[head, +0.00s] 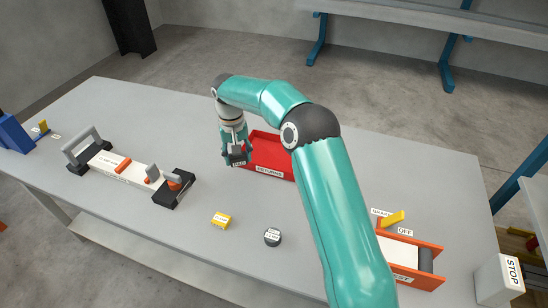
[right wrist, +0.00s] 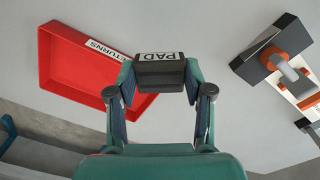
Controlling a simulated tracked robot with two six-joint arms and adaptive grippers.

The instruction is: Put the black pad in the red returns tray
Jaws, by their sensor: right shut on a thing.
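The black pad (right wrist: 160,75), labelled PAD, is held between the two fingers of my right gripper (right wrist: 160,85). In the head view the right gripper (head: 237,153) holds the pad (head: 238,163) just left of the red returns tray (head: 268,155). The part of the tray behind my arm is hidden in the head view. The visible tray floor looks empty. My left gripper is not in view.
A jig with a white panel (head: 122,167) and black end blocks stands to the left. A yellow block (head: 221,220) and a dark round piece (head: 272,237) lie in front. An orange-ended fixture (head: 425,282), a yellow lever (head: 394,218) and a STOP box (head: 498,281) are at the right.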

